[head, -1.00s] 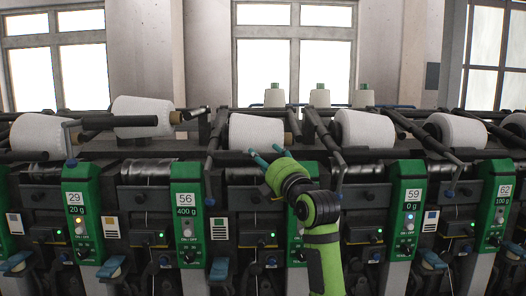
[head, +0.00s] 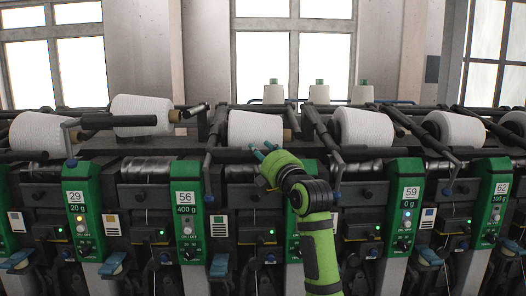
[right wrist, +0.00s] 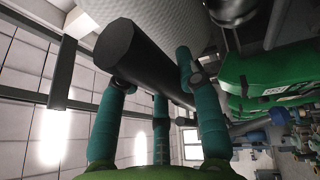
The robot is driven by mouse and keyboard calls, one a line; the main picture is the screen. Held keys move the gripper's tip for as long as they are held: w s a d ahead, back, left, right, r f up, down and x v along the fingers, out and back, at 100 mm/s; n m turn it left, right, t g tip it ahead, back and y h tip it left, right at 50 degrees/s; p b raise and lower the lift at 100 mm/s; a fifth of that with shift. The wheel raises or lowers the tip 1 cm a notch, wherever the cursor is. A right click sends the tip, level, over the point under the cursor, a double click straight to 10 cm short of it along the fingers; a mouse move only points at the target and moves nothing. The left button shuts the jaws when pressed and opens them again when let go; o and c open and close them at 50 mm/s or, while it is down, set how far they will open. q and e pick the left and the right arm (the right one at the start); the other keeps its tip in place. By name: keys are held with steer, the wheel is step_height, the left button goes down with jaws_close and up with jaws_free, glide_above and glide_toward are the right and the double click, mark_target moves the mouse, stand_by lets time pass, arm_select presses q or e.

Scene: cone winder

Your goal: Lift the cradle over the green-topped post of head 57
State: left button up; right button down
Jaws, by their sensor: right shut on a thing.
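My right gripper (head: 265,149) is at the front of the white yarn cone (head: 250,128) on the middle head. In the right wrist view its teal fingers (right wrist: 158,85) are shut around a thick black bar (right wrist: 135,58) of the cradle, just below the cone (right wrist: 160,25). The cone lies in the cradle behind the bar. The middle head's green-topped post (head: 294,225) is mostly hidden behind my right arm, and its number cannot be read; it stands between 56 and 59. My left gripper is not in view.
Green posts 56 (head: 187,222) and 59 (head: 406,215) stand either side. More cones (head: 140,115) (head: 364,128) lie in neighbouring cradles, with dark arms (head: 322,132) close to my gripper. Behind the machine, small upright cones (head: 319,93) stand below the windows.

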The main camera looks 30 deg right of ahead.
steer(key=shift+m+g, duration=0.3)
steer(key=shift+g, duration=0.1)
steer(key=r+p, duration=0.4)
steer(key=r, duration=0.1)
steer(key=s+r+p, duration=0.1)
steer(key=r+p, duration=0.1)
steer(key=r, duration=0.1)
steer(key=shift+a, duration=0.15)
steer(key=shift+a+r+p, duration=0.1)
steer(key=shift+r+p, duration=0.35)
steer(key=shift+p, duration=0.1)
steer(key=shift+f, duration=0.1)
steer(key=shift+w+f, duration=0.1)
steer(key=c, duration=0.8)
jaws_free()
steer(key=s, duration=0.4)
steer(key=s+a, duration=0.1)
steer(key=s, duration=0.3)
steer(key=s+f, duration=0.1)
steer(key=s, duration=0.3)
steer(key=shift+a, duration=0.35)
